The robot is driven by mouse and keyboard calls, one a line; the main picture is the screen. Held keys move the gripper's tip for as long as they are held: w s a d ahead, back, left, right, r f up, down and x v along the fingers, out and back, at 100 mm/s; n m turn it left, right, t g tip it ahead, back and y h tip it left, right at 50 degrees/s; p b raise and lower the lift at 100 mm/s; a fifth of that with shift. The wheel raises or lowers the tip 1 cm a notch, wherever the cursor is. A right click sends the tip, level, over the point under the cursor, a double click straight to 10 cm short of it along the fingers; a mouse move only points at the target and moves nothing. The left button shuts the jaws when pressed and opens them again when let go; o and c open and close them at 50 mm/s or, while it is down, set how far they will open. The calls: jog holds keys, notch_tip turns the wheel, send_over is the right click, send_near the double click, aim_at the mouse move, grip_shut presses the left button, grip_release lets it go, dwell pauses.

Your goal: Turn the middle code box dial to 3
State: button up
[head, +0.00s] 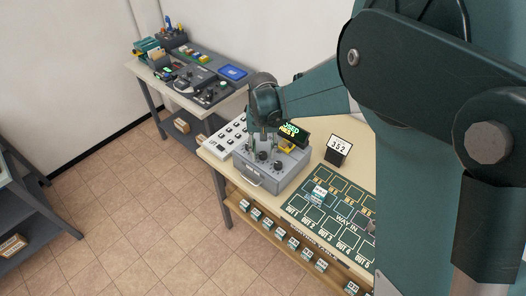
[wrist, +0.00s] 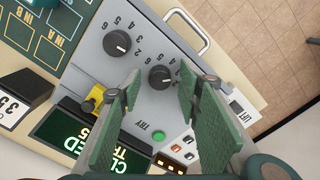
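The grey code box (head: 272,168) stands on the near table, and its top fills the middle of the wrist view. The third dial seems hidden behind my right-hand finger. My gripper (wrist: 152,92) is open, its two green fingers either side of the middle dial with gaps. In the head view my gripper (head: 260,138) hangs just over the box.
A green TRY button (wrist: 158,135), a yellow part (wrist: 93,99) and a green-lettered display (wrist: 75,140) lie close to the fingers. A metal handle (wrist: 190,30) fronts the box. A card reading 352 (head: 339,147) and a green sorting board (head: 335,205) stand to the right.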

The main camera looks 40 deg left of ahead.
aim_at(265, 154)
jog(key=shift+r, duration=0.15)
notch_tip(265, 154, up, 12)
dwell(0.7)
jog(key=shift+d, duration=0.1)
dwell(0.4)
jog(key=w+d+r+m+t+y+b, duration=0.1)
jog(key=w+d+r, duration=0.15)
jog(key=d, duration=1.05)
jog(key=w+d+r+m+t+b, duration=0.15)
jog(key=d+r, duration=0.25)
jog(key=d, duration=0.8)
jog(key=w+d+r+m+t+y, duration=0.1)
jog(key=w+d+r, duration=0.25)
jog(key=d, duration=0.95)
jog(key=s+d+f+m+t+b, duration=0.1)
jog(key=s+d, duration=0.3)
jog(key=d, duration=0.6)
jog(key=s+d+f+m+t+h+b, duration=0.1)
jog(key=s+d, duration=0.4)
jog(key=d, duration=0.5)
jog(key=s+d+f+m+t+h, duration=0.1)
jog(key=s+d+f+m, duration=0.1)
jog(key=s+d, duration=0.3)
jog(key=d+f, duration=0.1)
jog(key=d, duration=0.3)
jog(key=shift+s+d+t+b, duration=0.25)
jog(key=shift+d+t+b, duration=0.1)
jog(key=shift+d+b, duration=0.05)
